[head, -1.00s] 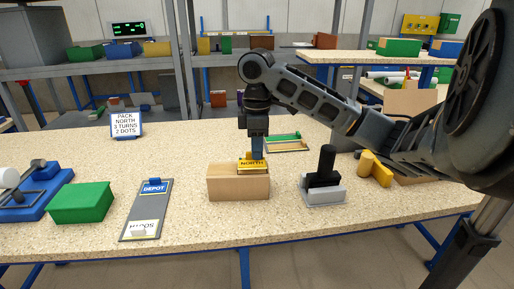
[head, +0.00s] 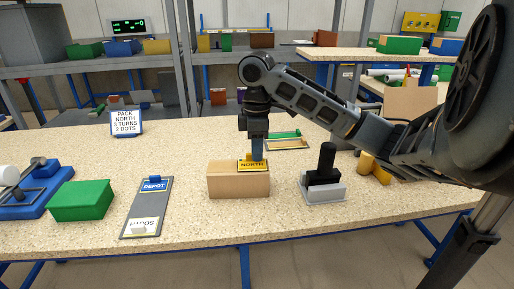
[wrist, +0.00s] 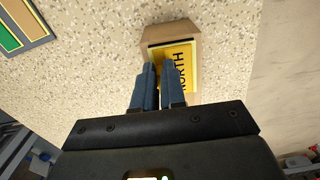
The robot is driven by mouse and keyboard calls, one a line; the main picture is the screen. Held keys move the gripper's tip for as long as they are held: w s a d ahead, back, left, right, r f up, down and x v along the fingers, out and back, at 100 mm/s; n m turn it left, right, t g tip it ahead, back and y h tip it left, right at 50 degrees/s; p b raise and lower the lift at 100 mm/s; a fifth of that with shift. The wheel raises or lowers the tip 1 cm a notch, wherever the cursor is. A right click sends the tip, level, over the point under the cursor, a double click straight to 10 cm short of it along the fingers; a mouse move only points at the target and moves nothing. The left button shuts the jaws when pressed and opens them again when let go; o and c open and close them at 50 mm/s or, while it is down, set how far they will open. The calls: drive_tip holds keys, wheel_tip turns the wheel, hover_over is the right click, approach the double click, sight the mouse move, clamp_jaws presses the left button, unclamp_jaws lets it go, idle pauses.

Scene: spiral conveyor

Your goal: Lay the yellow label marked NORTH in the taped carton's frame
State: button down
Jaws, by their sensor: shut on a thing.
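The yellow label marked NORTH (head: 254,167) lies at the top of the brown carton (head: 238,184), toward its right part. My gripper (head: 257,157) points down over the carton and is shut on the label. In the wrist view the label (wrist: 180,67) lies nearly flat over the carton's top (wrist: 170,34), with a dark frame edge showing along its left and far sides. The fingers (wrist: 158,70) hide part of the label, so I cannot tell whether it sits fully inside the frame.
A grey board with a blue DEPOT tag (head: 154,185) and a green box (head: 83,200) lie left of the carton. A black-handled tool on a grey block (head: 325,184) and a yellow object (head: 374,169) stand right. A PACK NORTH sign (head: 126,122) stands behind.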

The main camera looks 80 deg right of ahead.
drive_tip(key=shift+f, duration=0.25)
drive_tip(key=c, duration=1.1)
unclamp_jaws()
drive_tip(key=shift+r, duration=3.9)
